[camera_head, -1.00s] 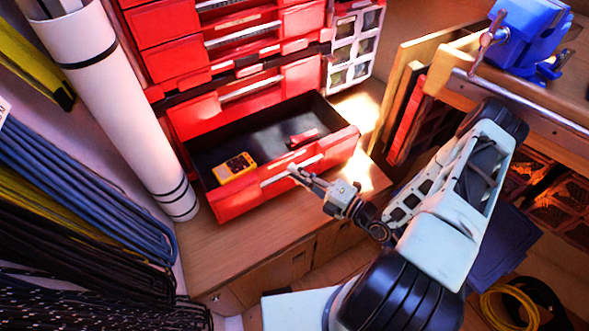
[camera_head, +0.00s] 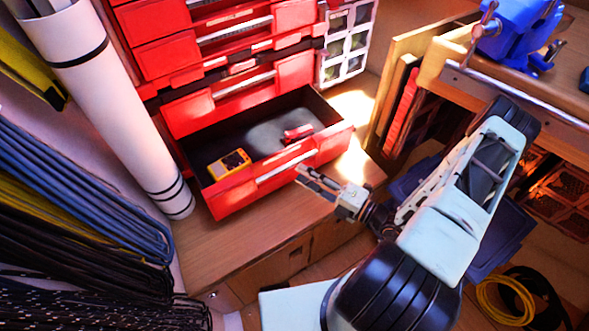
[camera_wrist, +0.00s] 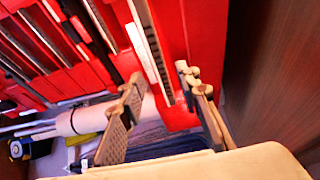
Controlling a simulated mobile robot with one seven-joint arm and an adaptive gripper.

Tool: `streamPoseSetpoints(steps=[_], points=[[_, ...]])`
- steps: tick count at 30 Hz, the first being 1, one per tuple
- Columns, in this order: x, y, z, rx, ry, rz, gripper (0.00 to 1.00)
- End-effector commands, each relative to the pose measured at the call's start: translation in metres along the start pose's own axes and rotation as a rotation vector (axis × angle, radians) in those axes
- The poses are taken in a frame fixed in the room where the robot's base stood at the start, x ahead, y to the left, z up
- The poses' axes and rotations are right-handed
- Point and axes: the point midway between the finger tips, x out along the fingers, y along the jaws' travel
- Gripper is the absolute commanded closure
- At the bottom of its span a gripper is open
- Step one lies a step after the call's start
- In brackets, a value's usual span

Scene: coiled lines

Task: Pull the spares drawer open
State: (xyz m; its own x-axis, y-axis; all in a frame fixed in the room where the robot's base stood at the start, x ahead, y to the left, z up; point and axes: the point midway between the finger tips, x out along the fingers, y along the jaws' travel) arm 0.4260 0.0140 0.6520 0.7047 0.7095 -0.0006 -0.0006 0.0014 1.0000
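The red spares drawer (camera_head: 330,147) is the lowest one in view in the red cabinet, and it stands pulled well out. Its dark inside holds a yellow meter (camera_head: 229,163) and a small red item (camera_head: 297,134). Its pale bar handle (camera_head: 286,168) runs along the front. My gripper (camera_head: 299,175) is just in front of the handle, near its middle, with a small gap seemingly between them. In the wrist view my gripper's fingers (camera_wrist: 160,85) are apart, with a pale bar and red fronts beyond them. No held thing shows between them.
Closed red drawers (camera_head: 245,95) are above. A white roll (camera_head: 120,110) and hanging coiled lines (camera_head: 80,190) stand at left. A wooden bench with a blue vise (camera_head: 515,30) is at right. The wooden ledge (camera_head: 240,250) before the drawer is clear.

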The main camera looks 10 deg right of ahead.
Motion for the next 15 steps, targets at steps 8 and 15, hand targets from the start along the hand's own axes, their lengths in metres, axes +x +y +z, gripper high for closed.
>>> streamPoseSetpoints(steps=[8,15], points=[[-0.055,0.000,0.001,0.001,-0.003,0.000,0.70],[-0.072,0.000,0.000,0.001,0.000,0.001,0.70]])
